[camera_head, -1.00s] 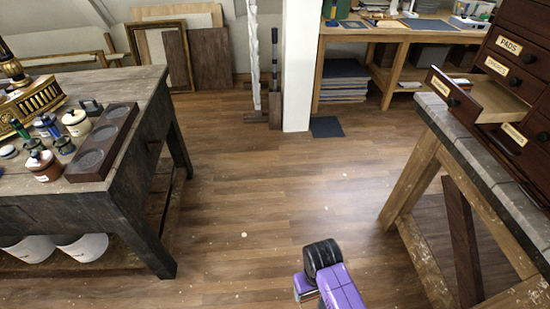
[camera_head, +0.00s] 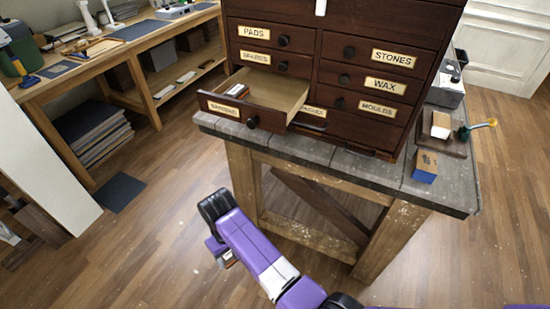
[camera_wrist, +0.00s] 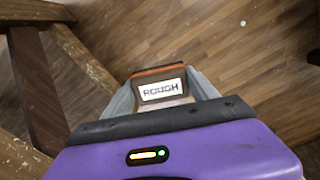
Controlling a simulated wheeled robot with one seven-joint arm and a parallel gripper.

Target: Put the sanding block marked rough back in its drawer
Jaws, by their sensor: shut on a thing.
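My gripper (camera_wrist: 163,92) is shut on the sanding block (camera_wrist: 160,72), whose white label reads ROUGH in the wrist view. In the head view my gripper (camera_head: 229,262) is low over the floor, in front of the bench and below its top; the block is barely visible there. A drawer (camera_head: 226,113) at the lower left of the dark wooden cabinet stands pulled out. Its label is tilted and seems to read SANDING. A small block with a white label (camera_head: 236,90) lies inside it, with bare drawer floor beside it.
The cabinet (camera_head: 345,25) stands on a grey-topped bench (camera_head: 350,165); its PADS, STONES, WAX and MOULDS drawers look shut. A wood-and-blue block (camera_head: 425,166) and a tray with a pale block (camera_head: 441,124) are on the right. The floor before the bench is open.

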